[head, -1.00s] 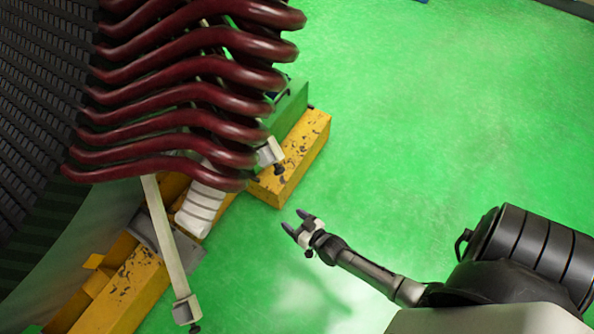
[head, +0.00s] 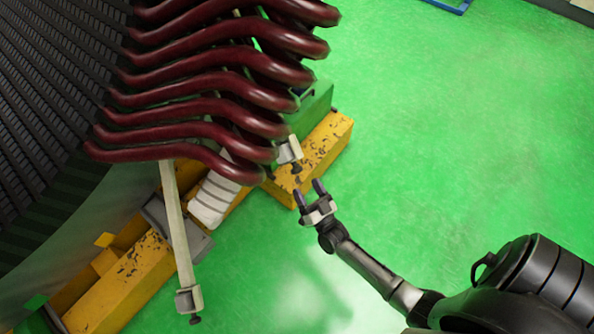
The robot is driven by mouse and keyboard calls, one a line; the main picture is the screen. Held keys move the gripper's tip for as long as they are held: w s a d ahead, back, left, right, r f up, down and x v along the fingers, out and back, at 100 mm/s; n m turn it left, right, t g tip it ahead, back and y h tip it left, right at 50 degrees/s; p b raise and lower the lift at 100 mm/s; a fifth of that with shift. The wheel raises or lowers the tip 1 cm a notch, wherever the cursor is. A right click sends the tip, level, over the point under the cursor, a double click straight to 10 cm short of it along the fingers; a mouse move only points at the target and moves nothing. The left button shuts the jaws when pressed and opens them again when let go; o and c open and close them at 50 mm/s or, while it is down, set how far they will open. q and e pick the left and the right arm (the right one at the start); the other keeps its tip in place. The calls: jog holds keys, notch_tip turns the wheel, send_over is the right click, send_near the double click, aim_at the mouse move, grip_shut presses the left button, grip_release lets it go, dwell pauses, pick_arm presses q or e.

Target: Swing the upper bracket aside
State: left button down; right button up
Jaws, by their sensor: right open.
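Two pale brackets show by the dark red coils (head: 190,110). The one higher in the picture (head: 289,151) shows only its block end with a dark knob, just right of the coil ends; the coils hide the rest of it. The other is a long pale bar (head: 176,225) hanging below the coils at the left, with a block and dark knob at its lower end. My right gripper (head: 309,192) is open and empty. Its fingers point up toward the higher bracket's knob, a short gap below it in the picture. My left gripper is not in view.
The dark slotted stator wall (head: 50,100) fills the left. Yellow worn beams (head: 325,145) run under the coils, with a white wrapped bundle (head: 213,200) beside them. The green floor (head: 450,130) is clear at the right. A blue frame (head: 450,5) lies at the top edge.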

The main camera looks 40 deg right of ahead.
aim_at(297, 170)
jog(key=shift+b+x, duration=0.85)
jog(key=shift+x, duration=2.55)
jog(key=c, duration=0.9)
grip_shut()
